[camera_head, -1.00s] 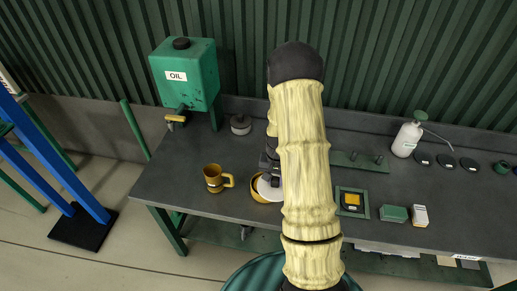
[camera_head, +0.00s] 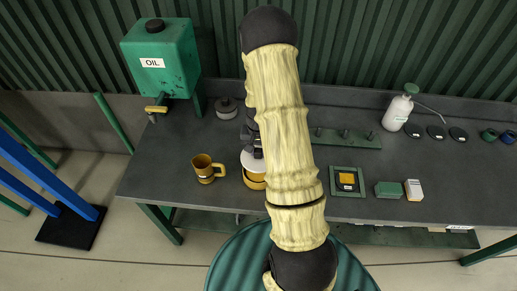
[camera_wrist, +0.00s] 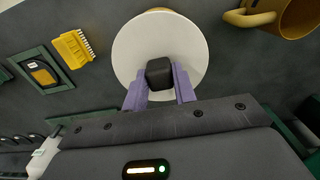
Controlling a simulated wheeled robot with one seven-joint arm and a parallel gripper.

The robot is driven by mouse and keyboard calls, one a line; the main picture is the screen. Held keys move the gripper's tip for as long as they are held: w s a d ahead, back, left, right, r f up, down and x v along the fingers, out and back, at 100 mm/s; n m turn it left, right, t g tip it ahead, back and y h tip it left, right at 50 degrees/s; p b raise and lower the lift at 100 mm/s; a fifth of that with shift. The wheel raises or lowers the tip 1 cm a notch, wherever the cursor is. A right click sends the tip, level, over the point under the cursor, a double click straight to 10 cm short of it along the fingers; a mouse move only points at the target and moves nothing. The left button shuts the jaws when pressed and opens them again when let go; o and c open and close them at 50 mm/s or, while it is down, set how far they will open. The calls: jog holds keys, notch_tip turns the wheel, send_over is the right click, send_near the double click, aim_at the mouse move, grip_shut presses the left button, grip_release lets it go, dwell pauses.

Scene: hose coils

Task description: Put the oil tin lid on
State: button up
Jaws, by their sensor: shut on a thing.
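The white lid (camera_head: 253,159) is a round disc with a black knob (camera_wrist: 159,73). My gripper (camera_wrist: 160,90) is shut on the knob and sits over the lid. The yellow tin (camera_head: 254,180) stands on the bench under the lid; its near side shows below the disc in the head view. In the wrist view the lid (camera_wrist: 160,35) hides nearly all of the tin, with only a sliver of yellow at the top edge. I cannot tell whether lid and tin touch. My arm hides part of both in the head view.
A yellow mug (camera_head: 207,169) stands close left of the tin. A green OIL tank (camera_head: 165,60) with a tap is farther left. A yellow brush (camera_wrist: 73,48) and a framed tray (camera_head: 331,184) lie to the right. A grey lidded pot (camera_head: 227,108) stands behind.

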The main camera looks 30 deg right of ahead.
aim_at(258, 160)
jog(key=shift+w+f+b, duration=0.15)
jog(key=shift+f+b, duration=0.5)
jog(key=shift+f, duration=0.4)
jog(key=shift+a+f+b, duration=0.1)
jog(key=shift+f+b, duration=0.25)
jog(key=shift+f, duration=0.05)
jog(key=shift+f+b, duration=0.65)
jog(key=shift+f, duration=0.35)
jog(key=shift+s+d+f+b, duration=0.2)
jog(key=shift+s+f+b, duration=0.05)
jog(key=shift+f+b, duration=0.15)
jog(key=shift+f, duration=0.25)
jog(key=shift+w+a, duration=0.1)
jog(key=shift+f+b, duration=0.7)
jog(key=shift+f, duration=0.15)
jog(key=o, duration=1)
